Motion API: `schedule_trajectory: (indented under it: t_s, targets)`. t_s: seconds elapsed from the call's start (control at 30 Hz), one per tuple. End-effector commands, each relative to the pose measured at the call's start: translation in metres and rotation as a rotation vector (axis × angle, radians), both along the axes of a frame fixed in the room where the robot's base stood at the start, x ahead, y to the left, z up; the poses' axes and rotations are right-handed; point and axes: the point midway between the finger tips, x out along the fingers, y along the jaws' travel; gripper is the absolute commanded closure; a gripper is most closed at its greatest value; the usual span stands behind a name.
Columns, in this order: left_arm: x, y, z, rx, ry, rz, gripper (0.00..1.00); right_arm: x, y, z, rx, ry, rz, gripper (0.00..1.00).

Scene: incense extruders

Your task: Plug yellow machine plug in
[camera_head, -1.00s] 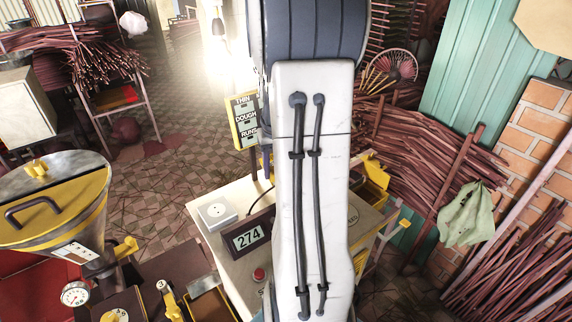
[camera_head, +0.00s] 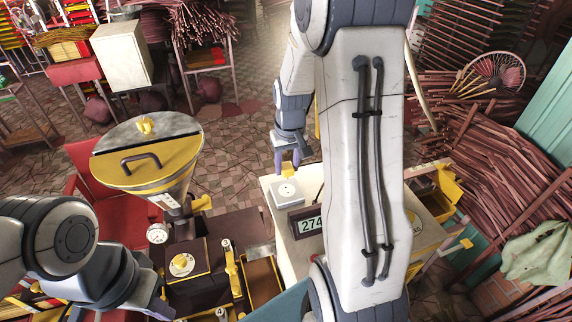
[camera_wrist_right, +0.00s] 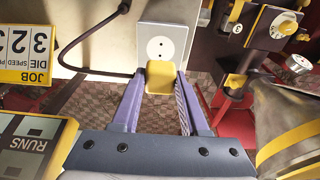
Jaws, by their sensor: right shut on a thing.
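My right gripper (camera_head: 287,163) hangs just above the white socket box (camera_head: 287,194) at the left corner of the pale bench. In the right wrist view, the right gripper (camera_wrist_right: 160,88) is shut on a blocky yellow plug (camera_wrist_right: 160,77). The plug lies close in front of the white socket box (camera_wrist_right: 162,42), whose round two-hole outlet shows just beyond it. The plug overlaps the box's near edge, and I cannot tell whether they touch. My left gripper (camera_head: 156,308) is low at the left, partly cut off, and its jaw opening is unclear.
A yellow-topped hopper machine (camera_head: 147,155) stands left of the bench (camera_head: 300,255). A display reading 274 (camera_head: 309,224) sits beside the socket box. A dark cable (camera_wrist_right: 95,45) curves left of the box. My right arm hides much of the bench.

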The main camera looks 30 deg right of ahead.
Motion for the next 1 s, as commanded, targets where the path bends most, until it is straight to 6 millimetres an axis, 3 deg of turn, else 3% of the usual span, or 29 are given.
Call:
schedule_trajectory:
  t_s: [0.7, 1.0]
  targets:
    - [0.000, 0.000, -0.047, 0.000, 0.001, 0.007, 1.00, 0.000, 0.001, -0.054, 0.000, 0.000, 0.001, 1.00]
    - [0.000, 0.000, -0.049, 0.000, 0.001, 0.008, 1.00, 0.000, 0.001, -0.057, 0.000, 0.000, 0.002, 1.00]
